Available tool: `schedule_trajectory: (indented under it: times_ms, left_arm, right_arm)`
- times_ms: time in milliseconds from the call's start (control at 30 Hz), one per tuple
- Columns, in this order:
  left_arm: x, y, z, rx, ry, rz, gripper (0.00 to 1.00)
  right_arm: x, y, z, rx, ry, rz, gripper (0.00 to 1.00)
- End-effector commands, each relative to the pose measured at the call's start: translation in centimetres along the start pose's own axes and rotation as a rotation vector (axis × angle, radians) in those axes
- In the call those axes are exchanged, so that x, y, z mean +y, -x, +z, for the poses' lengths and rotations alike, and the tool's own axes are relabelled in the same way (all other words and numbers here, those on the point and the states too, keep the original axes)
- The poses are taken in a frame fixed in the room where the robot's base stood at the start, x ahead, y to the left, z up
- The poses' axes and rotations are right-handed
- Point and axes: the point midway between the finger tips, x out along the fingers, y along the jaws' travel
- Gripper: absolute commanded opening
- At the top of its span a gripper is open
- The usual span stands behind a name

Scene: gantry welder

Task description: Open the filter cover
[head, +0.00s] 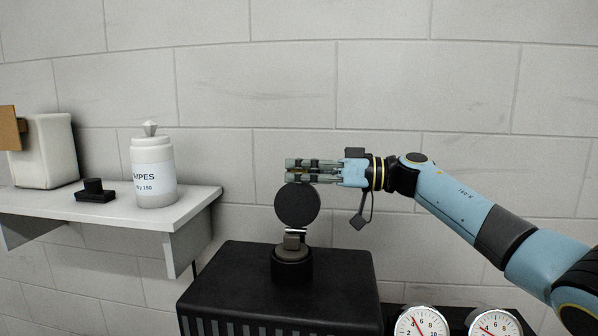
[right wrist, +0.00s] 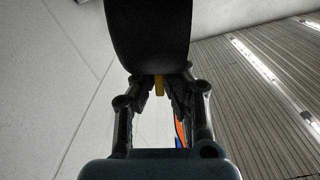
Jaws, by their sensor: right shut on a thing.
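The filter cover (head: 297,205) is a round dark disc. It stands raised on its hinge above a short black filter neck (head: 292,268) on top of a black machine housing. My right gripper (head: 290,171) comes in from the right and is at the top edge of the disc, shut on it. In the right wrist view the dark cover (right wrist: 150,35) fills the top middle, between the fingers of my right gripper (right wrist: 160,85). A small yellow piece shows between the fingers there. My left gripper is not in view.
The black housing (head: 280,300) has a slotted front. Two round gauges (head: 421,322) stand at its lower right. A white shelf (head: 120,208) on the left holds a wipes tub (head: 153,172), a small black part (head: 95,190) and a white container (head: 48,150). The wall behind is bare.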

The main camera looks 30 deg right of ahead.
Motion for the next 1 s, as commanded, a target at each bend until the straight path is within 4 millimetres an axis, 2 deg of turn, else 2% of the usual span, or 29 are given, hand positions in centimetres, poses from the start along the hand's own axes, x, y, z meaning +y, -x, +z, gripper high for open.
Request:
schedule_trajectory:
  times_ms: [367, 700, 833, 1000]
  left_arm:
    - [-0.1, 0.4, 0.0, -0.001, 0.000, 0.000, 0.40]
    - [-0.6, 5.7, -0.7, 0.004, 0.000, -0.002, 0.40]
    - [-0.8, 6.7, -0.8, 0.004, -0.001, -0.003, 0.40]
    - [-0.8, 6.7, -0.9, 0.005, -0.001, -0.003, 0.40]
  right_arm:
    - [-0.2, 0.0, -0.1, -0.001, 0.012, 0.001, 0.00]
    - [-3.4, 0.1, -0.2, -0.003, 0.234, 0.000, 0.00]
    - [-3.9, 0.0, 0.1, -0.002, 0.235, -0.001, 0.00]
    - [-4.0, 0.0, 0.5, -0.001, 0.235, -0.001, 0.00]
